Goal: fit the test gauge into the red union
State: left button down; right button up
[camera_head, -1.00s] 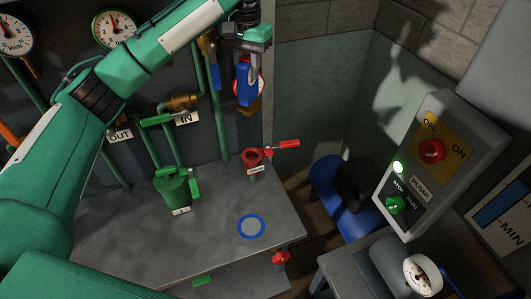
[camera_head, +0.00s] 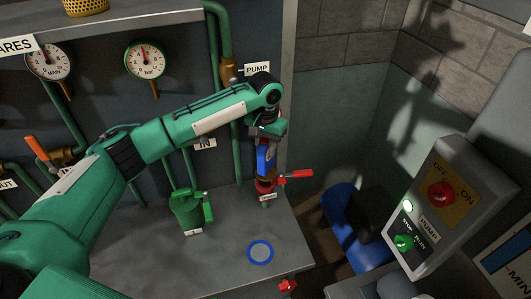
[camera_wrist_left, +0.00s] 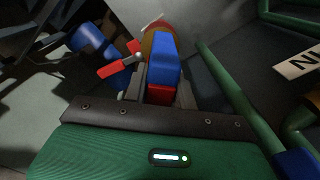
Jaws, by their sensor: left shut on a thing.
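My left gripper (camera_head: 267,138) is shut on the test gauge (camera_head: 263,158), a blue-bodied gauge with red on it. The gauge is roughly upright, directly over the red union (camera_head: 265,187) near the bench's back right. Its lower end meets the union in the picture; I cannot tell whether it is inside or just above. The union's red lever (camera_head: 297,176) sticks out to the right. In the left wrist view, the blue gauge (camera_wrist_left: 162,60) sits between the fingers, with the red lever (camera_wrist_left: 115,66) beside it. The gauge's dial face and the union's mouth are hidden. My right gripper is not in view.
Green pipes run up the panel behind. The pump switch box (camera_head: 437,205) stands at the right.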

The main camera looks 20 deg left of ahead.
pick_arm(q)
jog(key=shift+f+p, duration=0.4)
jog(key=shift+f, duration=1.6)
jog(key=shift+f, duration=0.15)
jog(key=c, duration=1.1)
grip_release()
